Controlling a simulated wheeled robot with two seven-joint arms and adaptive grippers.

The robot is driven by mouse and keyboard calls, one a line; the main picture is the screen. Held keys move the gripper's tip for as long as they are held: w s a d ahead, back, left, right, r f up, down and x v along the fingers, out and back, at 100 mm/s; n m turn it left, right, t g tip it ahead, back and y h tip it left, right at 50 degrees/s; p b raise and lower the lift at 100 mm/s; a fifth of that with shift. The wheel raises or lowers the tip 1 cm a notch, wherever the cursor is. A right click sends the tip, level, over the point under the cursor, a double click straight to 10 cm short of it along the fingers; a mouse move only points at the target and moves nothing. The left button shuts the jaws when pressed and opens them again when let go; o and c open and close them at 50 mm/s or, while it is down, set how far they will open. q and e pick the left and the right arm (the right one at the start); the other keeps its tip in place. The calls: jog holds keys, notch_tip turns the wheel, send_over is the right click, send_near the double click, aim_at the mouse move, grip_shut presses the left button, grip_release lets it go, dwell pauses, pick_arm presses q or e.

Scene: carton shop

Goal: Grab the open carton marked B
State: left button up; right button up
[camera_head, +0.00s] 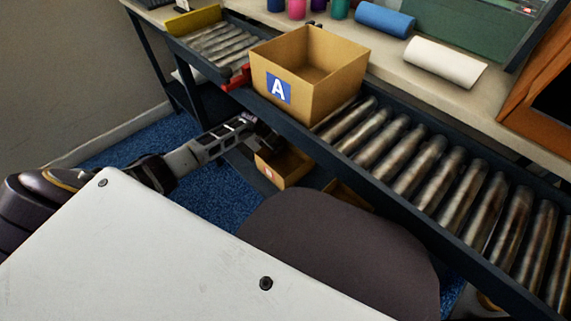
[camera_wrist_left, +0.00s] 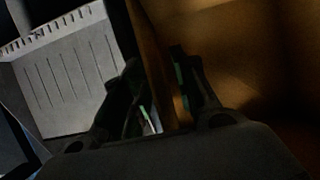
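An open cardboard carton (camera_head: 290,168) stands low, under the conveyor. It carries a small reddish label whose letter is too small to read. My left gripper (camera_head: 262,140) is at this carton's upper edge. In the left wrist view the two fingers (camera_wrist_left: 160,95) stand apart on either side of a carton wall (camera_wrist_left: 153,50), with a gap still showing beside the wall. The carton's inside is dark on the right. Another open carton (camera_head: 318,90), marked A on a blue label, sits on the conveyor above. My right gripper is not in view.
The roller conveyor (camera_head: 440,180) runs from upper left to lower right above the low carton. Part of another box (camera_head: 348,196) shows under it. A blue roll (camera_head: 384,19) and a white roll (camera_head: 445,63) lie on the bench behind. Blue carpet is open at left.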

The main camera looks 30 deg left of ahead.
pick_arm(q)
jog(key=shift+c, duration=0.3)
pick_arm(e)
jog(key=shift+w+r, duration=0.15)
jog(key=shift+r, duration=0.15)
pick_arm(q)
grip_shut()
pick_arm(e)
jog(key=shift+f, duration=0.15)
pick_arm(q)
jog(key=shift+r, duration=0.15)
jog(key=shift+r+p, duration=0.45)
jog(key=shift+r, duration=0.25)
notch_tip(320, 180, up, 7)
jog(key=p, duration=0.3)
jog(key=shift+f, duration=0.15)
jog(key=shift+r+p, duration=0.5)
jog(key=shift+r, duration=0.35)
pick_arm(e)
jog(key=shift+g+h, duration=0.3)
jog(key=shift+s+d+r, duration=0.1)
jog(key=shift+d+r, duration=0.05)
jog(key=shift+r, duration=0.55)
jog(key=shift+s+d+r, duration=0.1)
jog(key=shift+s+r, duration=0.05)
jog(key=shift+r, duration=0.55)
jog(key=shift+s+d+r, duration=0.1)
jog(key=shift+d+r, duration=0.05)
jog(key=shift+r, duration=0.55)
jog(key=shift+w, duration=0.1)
